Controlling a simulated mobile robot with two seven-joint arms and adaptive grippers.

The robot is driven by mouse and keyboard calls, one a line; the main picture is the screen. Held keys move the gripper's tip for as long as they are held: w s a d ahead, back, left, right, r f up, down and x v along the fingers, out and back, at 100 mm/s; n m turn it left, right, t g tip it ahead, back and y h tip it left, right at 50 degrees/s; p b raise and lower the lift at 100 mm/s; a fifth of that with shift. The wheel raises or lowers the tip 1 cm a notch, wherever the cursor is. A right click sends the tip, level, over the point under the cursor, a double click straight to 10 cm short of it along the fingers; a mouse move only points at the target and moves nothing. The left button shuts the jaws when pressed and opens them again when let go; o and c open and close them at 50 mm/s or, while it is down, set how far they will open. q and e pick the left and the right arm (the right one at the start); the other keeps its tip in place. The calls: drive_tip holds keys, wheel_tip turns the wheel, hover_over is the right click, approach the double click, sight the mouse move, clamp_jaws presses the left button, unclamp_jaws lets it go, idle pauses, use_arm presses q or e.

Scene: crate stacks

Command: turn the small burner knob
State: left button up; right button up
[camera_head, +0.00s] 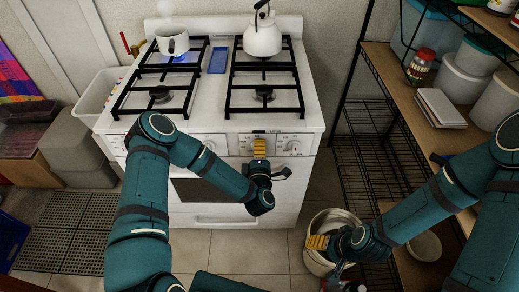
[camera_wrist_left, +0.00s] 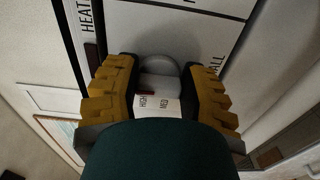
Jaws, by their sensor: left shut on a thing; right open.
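The white stove (camera_head: 310,105) stands ahead with several knobs (camera_head: 294,146) along its front panel. Marks reading HIGH and MED show between the fingers, and a label ending in "ALL" is partly hidden by the right finger. My right gripper (camera_head: 318,242) is open and empty over a white bin, at the lower right.
A white pot (camera_head: 172,41) sits on the back left burner with a blue flame under it. A white kettle (camera_head: 263,38) stands at the back right. A shelf (camera_head: 440,130) with jars and containers is on the right. The white bin (camera_head: 337,215) stands before it.

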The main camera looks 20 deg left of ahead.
idle(0.3)
use_arm(q)
drive_tip(key=o, duration=1.2)
drive_tip(key=v, duration=1.2)
